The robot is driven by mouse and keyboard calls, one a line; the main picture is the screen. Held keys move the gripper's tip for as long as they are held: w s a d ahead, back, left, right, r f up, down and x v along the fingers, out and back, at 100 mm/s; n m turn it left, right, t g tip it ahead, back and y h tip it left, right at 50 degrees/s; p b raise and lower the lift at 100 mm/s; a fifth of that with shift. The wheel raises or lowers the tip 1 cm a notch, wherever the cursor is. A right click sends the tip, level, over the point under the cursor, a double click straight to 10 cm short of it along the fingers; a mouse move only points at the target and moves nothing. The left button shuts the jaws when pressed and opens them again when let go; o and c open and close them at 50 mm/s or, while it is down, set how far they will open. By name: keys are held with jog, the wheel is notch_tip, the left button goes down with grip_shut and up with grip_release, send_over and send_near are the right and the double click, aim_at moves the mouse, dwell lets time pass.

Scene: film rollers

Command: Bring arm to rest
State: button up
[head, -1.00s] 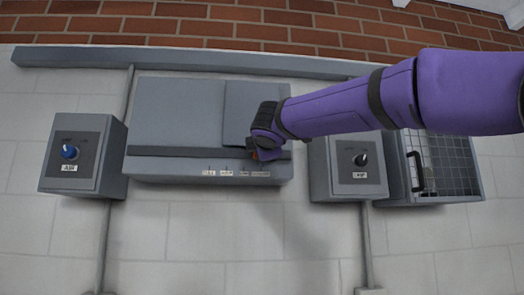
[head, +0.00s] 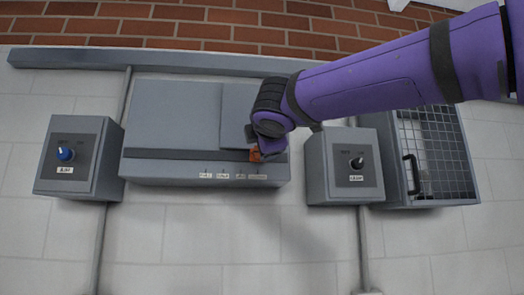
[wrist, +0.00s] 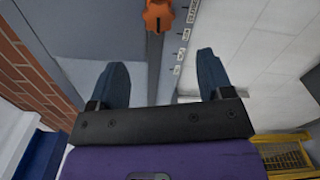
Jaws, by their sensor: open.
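My gripper (wrist: 162,72) is open and empty in the wrist view, its two dark blue fingers spread apart. An orange knob (wrist: 158,14) lies beyond the fingertips, at the top edge of that view, apart from them. In the head view my purple arm reaches in from the right, and its wrist is in front of the wide grey wall cabinet (head: 172,110). The orange knob also shows there (head: 256,156), just below my wrist on the cabinet's dark strip. My fingers are hard to make out in the head view.
A grey box with a blue knob (head: 65,153) is at the left. A grey box with a black knob (head: 357,162) is right of the cabinet. Beside it is a mesh-fronted box (head: 435,150) with a black handle (head: 411,175). The wall below is mostly clear.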

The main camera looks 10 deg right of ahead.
jog(key=s+d+f+m+g+h, duration=0.2)
jog(key=s+d+f+m+g, duration=0.3)
jog(key=d+f, duration=0.5)
jog(key=s+d+f+m+g+h, duration=0.1)
jog(key=s+d+f+m+g, duration=0.1)
jog(key=s+d+f+m, duration=0.75)
jog(key=s+d+f+m+g+y, duration=0.1)
jog(key=s+f+m+g, duration=0.1)
jog(key=s+f, duration=0.2)
jog(key=s+d+f+m+g+y, duration=0.1)
jog(key=s+f, duration=0.3)
jog(key=f, duration=0.6)
jog(key=s+f+m+g+y, duration=0.1)
jog(key=s+f+m+g, duration=0.1)
jog(key=s+f, duration=0.3)
notch_tip(320, 180, down, 3)
jog(key=shift+d+r+m+g, duration=0.1)
jog(key=shift+d+m+g, duration=0.3)
jog(key=shift+m, duration=0.45)
